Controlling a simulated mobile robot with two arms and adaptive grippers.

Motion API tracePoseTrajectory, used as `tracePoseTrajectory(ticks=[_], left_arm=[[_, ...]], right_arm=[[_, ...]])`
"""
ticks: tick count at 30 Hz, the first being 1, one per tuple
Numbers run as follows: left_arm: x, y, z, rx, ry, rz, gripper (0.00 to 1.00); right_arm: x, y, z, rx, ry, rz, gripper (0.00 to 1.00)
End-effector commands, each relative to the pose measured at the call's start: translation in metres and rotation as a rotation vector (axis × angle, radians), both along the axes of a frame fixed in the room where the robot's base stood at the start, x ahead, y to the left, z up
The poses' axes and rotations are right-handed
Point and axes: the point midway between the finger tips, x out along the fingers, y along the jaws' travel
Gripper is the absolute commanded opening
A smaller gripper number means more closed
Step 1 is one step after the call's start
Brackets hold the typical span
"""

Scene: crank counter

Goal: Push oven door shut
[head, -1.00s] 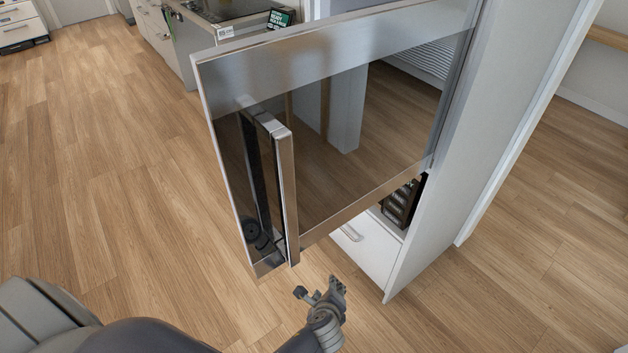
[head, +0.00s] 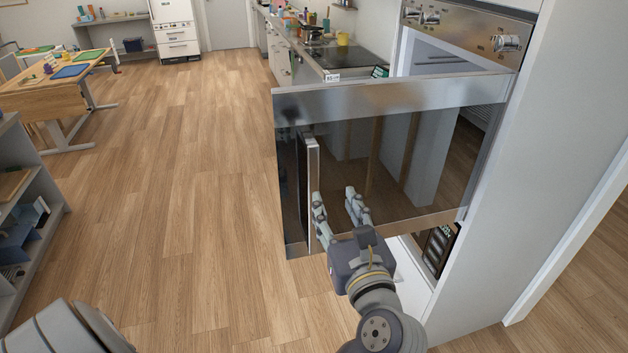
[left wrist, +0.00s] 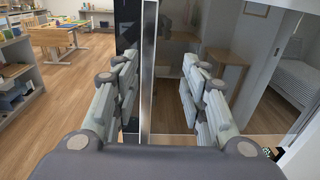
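The oven door (head: 400,95) is a dark glass panel with a steel frame. It stands swung open from the tall oven housing at the right. Its vertical steel handle (head: 313,170) is near the door's left, free edge. My left gripper (head: 335,193) is open in front of the glass, with its left finger close to the handle's lower part. In the left wrist view, the handle (left wrist: 148,60) appears in the gap between the spread fingers (left wrist: 160,68); I cannot tell whether they touch it. My right gripper is not in view.
The steel control panel (head: 460,32) with knobs is above the oven opening. A white cabinet side (head: 550,130) stands at the right. A counter with a cooktop (head: 345,60) is behind the door. A shelf (head: 30,200) stands at the left. The wooden floor left of the door is clear.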

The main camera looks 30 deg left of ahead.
Motion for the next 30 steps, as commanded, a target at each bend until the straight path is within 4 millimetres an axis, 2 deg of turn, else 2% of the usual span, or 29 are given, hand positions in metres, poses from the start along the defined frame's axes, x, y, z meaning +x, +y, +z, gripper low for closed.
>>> tracePoseTrajectory(ticks=[3,8,16,30], left_arm=[[-0.009,0.006,0.013,0.015,0.001,0.028,0.40],[-0.006,0.013,0.014,0.021,0.001,0.034,0.40],[0.016,0.037,0.013,0.022,0.000,0.034,0.40],[0.054,0.080,0.013,0.022,0.002,0.033,0.40]], right_arm=[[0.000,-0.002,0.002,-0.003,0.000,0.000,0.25],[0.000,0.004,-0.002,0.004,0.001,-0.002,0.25],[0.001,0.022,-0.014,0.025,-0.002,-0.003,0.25],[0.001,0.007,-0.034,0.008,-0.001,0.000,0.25]])
